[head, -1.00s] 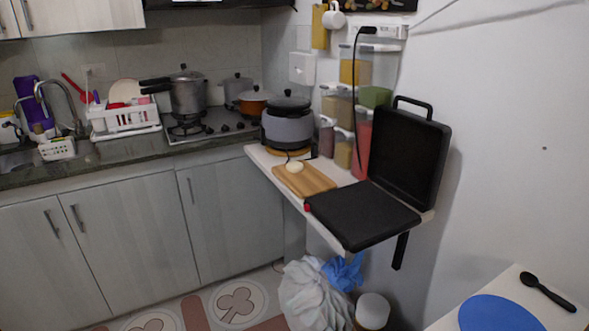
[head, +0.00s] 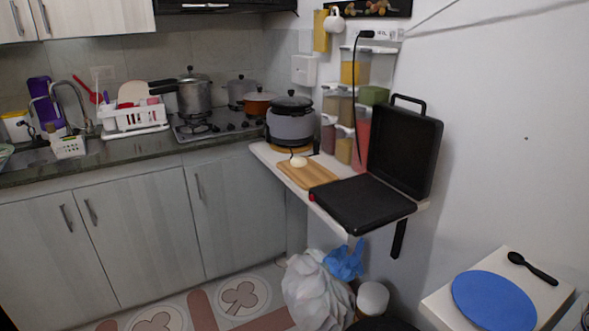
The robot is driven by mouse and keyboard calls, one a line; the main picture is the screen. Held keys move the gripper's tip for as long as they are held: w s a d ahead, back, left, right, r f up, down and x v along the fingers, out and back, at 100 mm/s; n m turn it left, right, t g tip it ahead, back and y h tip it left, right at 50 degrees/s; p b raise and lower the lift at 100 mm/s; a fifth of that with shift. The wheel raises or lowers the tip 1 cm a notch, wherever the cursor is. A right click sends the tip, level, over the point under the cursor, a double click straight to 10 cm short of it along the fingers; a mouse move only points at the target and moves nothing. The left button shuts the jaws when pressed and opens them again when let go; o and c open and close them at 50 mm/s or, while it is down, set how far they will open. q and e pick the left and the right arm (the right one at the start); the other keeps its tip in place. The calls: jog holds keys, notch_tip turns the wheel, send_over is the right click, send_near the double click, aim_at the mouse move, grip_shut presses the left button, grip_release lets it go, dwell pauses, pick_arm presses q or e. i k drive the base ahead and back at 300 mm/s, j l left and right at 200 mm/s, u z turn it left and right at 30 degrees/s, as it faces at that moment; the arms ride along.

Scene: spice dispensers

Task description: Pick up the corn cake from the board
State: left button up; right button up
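The corn cake (head: 298,161) is a small pale round piece lying on the wooden board (head: 318,176). The board lies on a narrow white shelf, between the grey pot and the open black grill. Neither of my grippers shows in the head view.
The open black grill (head: 362,204) stands just in front of the board, its lid raised. A grey cooker pot (head: 291,122) stands behind the board, with spice dispensers (head: 343,144) along the wall. White and blue bags (head: 317,292) lie below. A blue plate (head: 494,301) sits on the white table at right.

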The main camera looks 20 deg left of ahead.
aim_at(298, 162)
jog(key=k+j+z, duration=0.1)
jog(key=z, duration=0.5)
jog(key=i+j+z, duration=0.2)
jog(key=j, duration=0.2)
jog(key=j+z, duration=0.2)
jog(key=j, duration=0.15)
jog(key=i+j+z, duration=0.15)
jog(key=j, duration=1)
jog(key=j+z, duration=0.1)
jog(key=j, duration=1.05)
